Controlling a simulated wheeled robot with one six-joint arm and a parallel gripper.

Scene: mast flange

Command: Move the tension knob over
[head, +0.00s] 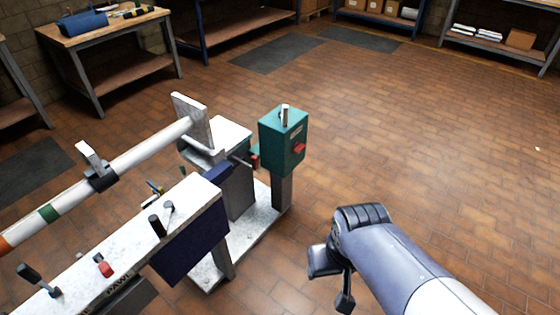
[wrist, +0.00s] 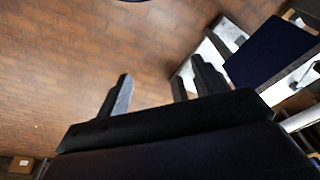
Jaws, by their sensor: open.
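My gripper (head: 333,283) hangs over the open floor, right of the machine and apart from it. In the wrist view my gripper (wrist: 160,85) is open, with only brick floor between its fingers. I cannot tell which control is the tension knob. A black cylindrical knob (head: 157,226) stands on the white bench top, beside a small grey lever (head: 168,208). A red knob (head: 105,268) and a black-handled lever (head: 38,280) sit further left. A green box (head: 283,140) on a post has a red knob (head: 299,148) on its front and a pale lever (head: 285,114) on top.
A long white mast (head: 140,150) with coloured bands lies across the machine. A dark blue panel (head: 190,245) hangs on the bench side and also shows in the wrist view (wrist: 272,50). The floor right of the green box is clear. Workbenches and shelves line the back.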

